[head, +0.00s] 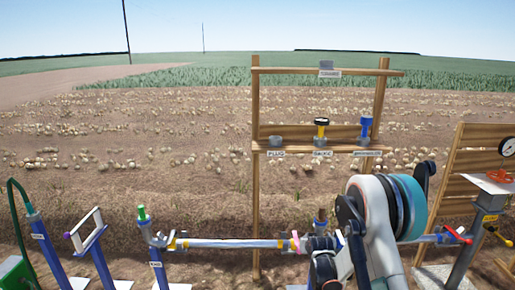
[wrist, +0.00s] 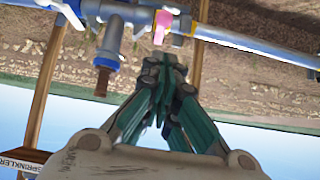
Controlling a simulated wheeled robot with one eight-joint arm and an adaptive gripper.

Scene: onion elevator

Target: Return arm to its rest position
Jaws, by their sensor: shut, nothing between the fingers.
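My gripper (wrist: 167,66) is shut and empty in the wrist view, its green and dark fingers drawn together. The fingertips lie close to the pipe in the picture; I cannot tell whether they touch. In the head view my bent arm fills the lower right and the fingertips cannot be made out. A long pipe (head: 225,243) runs across the stands in front of my arm. The same pipe (wrist: 255,45) crosses the top of the wrist view, with a pink tab (wrist: 162,25) beside the fingertips.
Blue posts (head: 47,250) stand at the left. A wooden panel (head: 470,160) with a gauge (head: 507,146) and a red-handled valve (head: 457,233) are at the right.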

